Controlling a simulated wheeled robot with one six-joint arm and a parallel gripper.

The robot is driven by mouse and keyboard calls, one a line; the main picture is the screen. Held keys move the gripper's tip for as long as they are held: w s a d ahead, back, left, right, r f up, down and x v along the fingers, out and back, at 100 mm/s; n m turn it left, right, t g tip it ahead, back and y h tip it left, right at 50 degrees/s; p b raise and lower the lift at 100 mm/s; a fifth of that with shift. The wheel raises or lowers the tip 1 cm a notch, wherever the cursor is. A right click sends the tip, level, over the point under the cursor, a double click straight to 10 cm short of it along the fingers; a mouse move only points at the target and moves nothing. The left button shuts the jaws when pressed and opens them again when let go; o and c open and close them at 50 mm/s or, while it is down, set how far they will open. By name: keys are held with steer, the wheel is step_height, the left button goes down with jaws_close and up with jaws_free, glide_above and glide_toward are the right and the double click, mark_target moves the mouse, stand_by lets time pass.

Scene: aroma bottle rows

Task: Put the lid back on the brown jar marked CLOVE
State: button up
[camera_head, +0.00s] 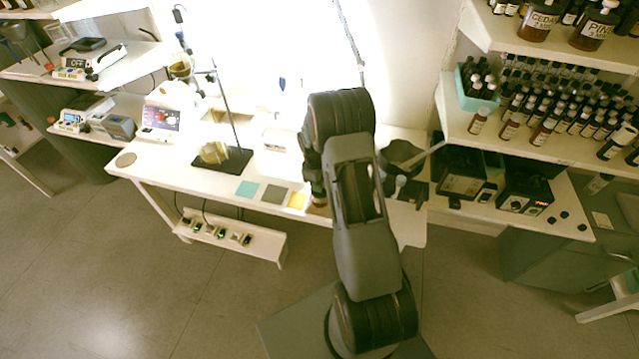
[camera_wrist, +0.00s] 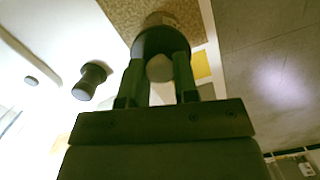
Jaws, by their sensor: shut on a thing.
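In the wrist view my gripper (camera_wrist: 160,68) is shut on a dark round piece (camera_wrist: 160,40) that looks like the lid. A pale rounded patch shows between the fingers. A pale brownish thing (camera_wrist: 158,19) shows just past the dark piece; it may be part of the jar, but I read no CLOVE marking and cannot tell whether they touch. In the head view my arm covers most of the gripper, and a small brown thing (camera_head: 318,201) shows below it at the bench's front edge, beside a yellow square (camera_head: 297,200).
A dark knobbed object (camera_wrist: 90,80) stands on the white surface left of my gripper in the wrist view. Teal (camera_head: 247,189) and grey squares lie along the bench (camera_head: 170,183). A stand with a rod (camera_head: 222,160) is further left. Bottle shelves (camera_head: 560,150) are at right.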

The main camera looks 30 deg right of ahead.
stand_by(0.3)
steer(key=o, duration=1)
steer(key=shift+o, duration=0.2)
steer(key=o, duration=0.4)
steer(key=shift+r, duration=0.1)
steer(key=shift+r+p, duration=2.2)
steer(key=shift+r, duration=1.25)
